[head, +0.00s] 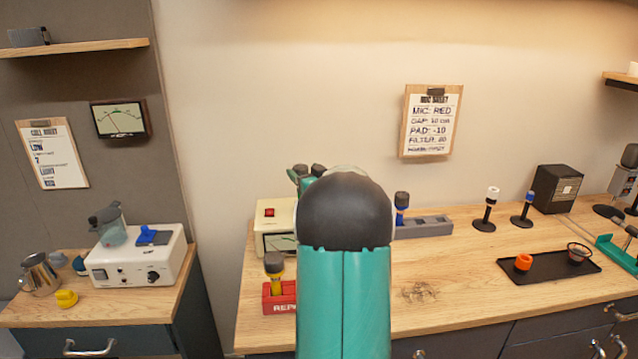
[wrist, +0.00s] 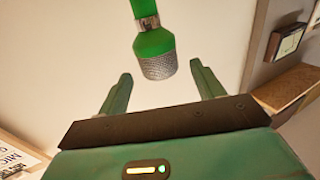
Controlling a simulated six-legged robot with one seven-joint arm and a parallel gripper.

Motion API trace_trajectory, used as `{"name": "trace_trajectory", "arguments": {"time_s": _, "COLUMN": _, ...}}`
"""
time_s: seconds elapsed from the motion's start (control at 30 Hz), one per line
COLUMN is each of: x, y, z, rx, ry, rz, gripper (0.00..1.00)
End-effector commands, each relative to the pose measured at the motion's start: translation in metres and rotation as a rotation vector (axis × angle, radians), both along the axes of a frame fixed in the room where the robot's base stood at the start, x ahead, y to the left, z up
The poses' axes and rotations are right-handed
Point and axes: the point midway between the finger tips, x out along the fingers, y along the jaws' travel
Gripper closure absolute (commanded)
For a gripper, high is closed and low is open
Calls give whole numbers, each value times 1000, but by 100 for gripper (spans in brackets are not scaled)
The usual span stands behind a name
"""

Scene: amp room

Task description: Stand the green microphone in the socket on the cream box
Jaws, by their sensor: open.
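The green microphone (wrist: 153,40) shows in the wrist view, with its silver mesh head toward my gripper and its lower end cut off by the top edge. My gripper (wrist: 162,75) is open, and the mesh head is between and slightly beyond its fingertips, with gaps on both sides. In the head view my arm hides the microphone; green finger parts of my gripper (head: 308,172) show above the cream box (head: 270,240). The box has a red switch and a meter. Its right part and its socket are hidden, so I cannot tell what the microphone rests on.
A red block (head: 277,301) holding a yellow microphone stands before the box. A grey rack (head: 425,227) with a blue microphone stands to the right. Two small stands (head: 485,222) and a black tray (head: 550,265) are farther right.

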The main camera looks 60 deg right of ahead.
Motion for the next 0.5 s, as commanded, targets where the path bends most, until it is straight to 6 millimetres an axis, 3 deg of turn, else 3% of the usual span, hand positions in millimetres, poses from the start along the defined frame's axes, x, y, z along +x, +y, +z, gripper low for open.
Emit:
{"name": "trace_trajectory", "arguments": {"time_s": 0.3, "x": -64, "y": 31, "z": 1, "rx": 0, "ry": -1, "rz": -2, "gripper": 33}}
{"name": "trace_trajectory", "arguments": {"time_s": 0.5, "x": -89, "y": 44, "z": 1, "rx": 0, "ry": -1, "rz": -1, "gripper": 33}}
